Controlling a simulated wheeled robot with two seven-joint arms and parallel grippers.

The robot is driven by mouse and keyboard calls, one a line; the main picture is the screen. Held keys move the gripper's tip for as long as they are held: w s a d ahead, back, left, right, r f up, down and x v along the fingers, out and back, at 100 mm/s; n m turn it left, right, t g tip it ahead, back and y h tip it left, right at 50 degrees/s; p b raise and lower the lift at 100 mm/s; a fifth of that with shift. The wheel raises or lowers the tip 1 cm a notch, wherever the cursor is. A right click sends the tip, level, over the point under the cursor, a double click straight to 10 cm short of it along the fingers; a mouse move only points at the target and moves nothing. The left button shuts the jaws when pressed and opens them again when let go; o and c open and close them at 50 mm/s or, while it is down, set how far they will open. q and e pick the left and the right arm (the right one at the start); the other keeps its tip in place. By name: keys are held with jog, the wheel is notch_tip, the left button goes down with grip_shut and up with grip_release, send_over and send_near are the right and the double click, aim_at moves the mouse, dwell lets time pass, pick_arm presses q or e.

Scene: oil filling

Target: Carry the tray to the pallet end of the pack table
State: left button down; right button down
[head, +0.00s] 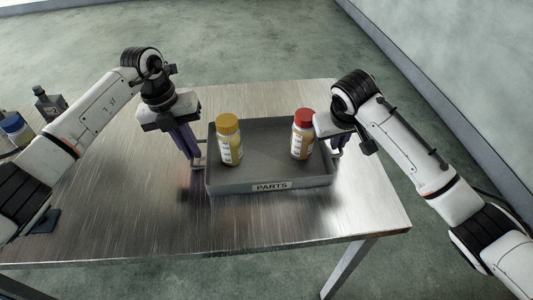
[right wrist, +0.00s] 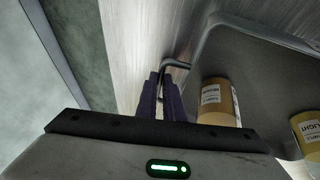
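The grey tray (head: 270,186), labelled PARTS, is at the pack table's right part. A yellow-capped bottle (head: 229,140) and a red-capped bottle (head: 302,134) stand upright in it. My left gripper (head: 190,150) points down at the tray's left handle, its fingers close together on it. My right gripper (head: 336,148) is at the right handle, partly hidden by its own arm. In the right wrist view its purple fingers (right wrist: 161,90) are close together on the handle bar (right wrist: 176,65). I cannot tell whether the tray touches the table.
The metal pack table (head: 130,220) is clear in front of the tray and to its left. A dark bottle (head: 48,103) and a blue-capped bottle (head: 16,128) stand at the far left. The table's right edge is close to the tray, with floor and a wall beyond.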

pick_arm(q)
jog(key=shift+r, duration=0.15)
pick_arm(e)
jog(key=shift+r, duration=0.15)
